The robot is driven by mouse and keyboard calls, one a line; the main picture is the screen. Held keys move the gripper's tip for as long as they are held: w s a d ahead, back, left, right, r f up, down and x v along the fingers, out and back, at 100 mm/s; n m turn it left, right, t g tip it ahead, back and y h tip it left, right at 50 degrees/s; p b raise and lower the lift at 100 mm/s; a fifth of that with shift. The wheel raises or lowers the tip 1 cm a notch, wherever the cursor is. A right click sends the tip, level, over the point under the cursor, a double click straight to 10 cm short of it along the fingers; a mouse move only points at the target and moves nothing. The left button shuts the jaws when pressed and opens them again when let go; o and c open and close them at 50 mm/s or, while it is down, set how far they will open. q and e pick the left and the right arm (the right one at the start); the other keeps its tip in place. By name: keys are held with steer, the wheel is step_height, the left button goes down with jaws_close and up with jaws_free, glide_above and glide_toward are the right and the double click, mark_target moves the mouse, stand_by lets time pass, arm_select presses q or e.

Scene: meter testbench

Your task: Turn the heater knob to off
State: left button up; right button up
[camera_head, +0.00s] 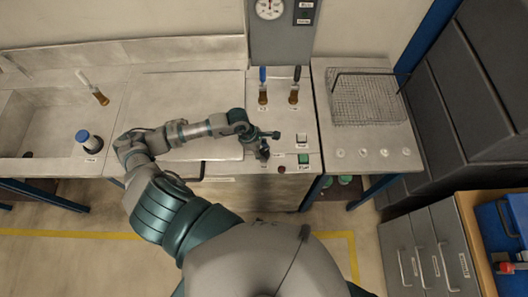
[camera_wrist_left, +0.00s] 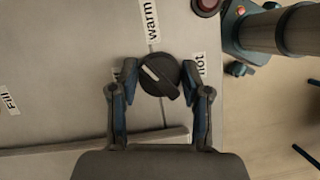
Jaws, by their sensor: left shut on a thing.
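The heater knob (camera_wrist_left: 159,75) is a round black dial with a white pointer line, seen in the wrist view. Its white mark points to the upper left, between the "warm" label (camera_wrist_left: 151,22) and the left finger. A "hot" label (camera_wrist_left: 201,64) shows beside the right finger; another label behind the left finger is mostly covered. My left gripper (camera_wrist_left: 160,68) is shut on the knob, one finger on each side. In the head view my left gripper (camera_head: 264,148) is low at the bench's front edge and hides the knob.
A wire rack (camera_head: 367,98) is at right; a blue-capped bottle (camera_head: 88,141) is at left.

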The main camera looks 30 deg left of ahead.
arm_select(q)
steer(key=n+t+b, duration=0.1)
steer(key=n, duration=0.2)
steer(key=shift+a+f+y, duration=0.1)
steer(key=shift+y, duration=0.3)
steer(key=n+t+y+b, duration=0.1)
steer(key=n+b, duration=0.1)
steer(key=n, duration=0.2)
steer(key=n+y+b, duration=0.1)
steer(key=n, duration=0.3)
steer(key=shift+s+t+b, duration=0.1)
steer(key=shift+t+b, duration=0.2)
steer(key=shift+b, duration=0.1)
steer(key=shift+y, duration=0.3)
steer(key=shift+s+n, duration=0.1)
steer(key=shift+n, duration=0.3)
